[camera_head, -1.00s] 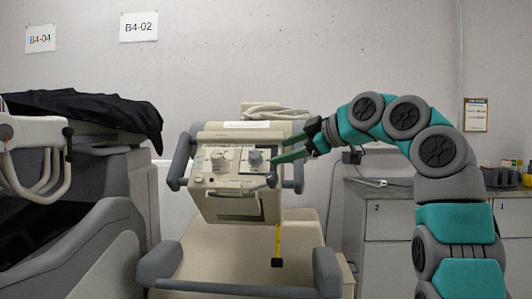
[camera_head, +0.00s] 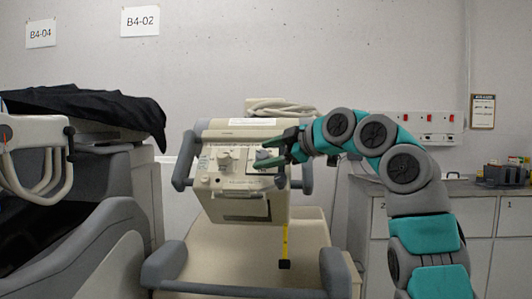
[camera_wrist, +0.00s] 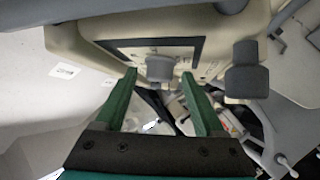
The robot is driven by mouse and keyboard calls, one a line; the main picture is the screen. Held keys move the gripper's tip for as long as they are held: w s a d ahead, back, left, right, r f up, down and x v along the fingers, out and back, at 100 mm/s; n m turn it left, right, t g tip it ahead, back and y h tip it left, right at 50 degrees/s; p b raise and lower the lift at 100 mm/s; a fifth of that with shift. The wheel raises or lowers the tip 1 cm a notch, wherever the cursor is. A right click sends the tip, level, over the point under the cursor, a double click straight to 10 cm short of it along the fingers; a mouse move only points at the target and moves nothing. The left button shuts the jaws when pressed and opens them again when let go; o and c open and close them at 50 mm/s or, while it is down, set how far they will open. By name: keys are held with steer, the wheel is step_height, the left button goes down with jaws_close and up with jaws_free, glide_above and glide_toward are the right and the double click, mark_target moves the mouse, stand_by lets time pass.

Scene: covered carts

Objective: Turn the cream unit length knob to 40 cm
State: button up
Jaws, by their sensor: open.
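The cream unit (camera_head: 240,205) stands on the cart, its sloped front panel facing me. Two grey knobs show on the panel: a left knob (camera_head: 224,159) and a right knob (camera_head: 262,157), the right one partly hidden by my fingers. My gripper (camera_head: 266,154) is open at the right knob. In the wrist view, the tips of my open gripper (camera_wrist: 159,76) lie on either side of one grey knob (camera_wrist: 160,67), with gaps at both sides. The scale marks and pointer settings are too small to read.
Grey handles (camera_head: 184,160) flank the unit, and a coiled cable (camera_head: 281,107) lies on top. A yellow strap (camera_head: 285,243) hangs in front. A cart with a black cover (camera_head: 90,103) stands at left. A cabinet (camera_head: 470,213) is behind my arm.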

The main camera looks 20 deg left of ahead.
steer(key=shift+w+a+f, duration=0.1)
steer(key=shift+w+a, duration=0.05)
steer(key=shift+a, duration=0.05)
steer(key=shift+c, duration=0.4)
jaws_close()
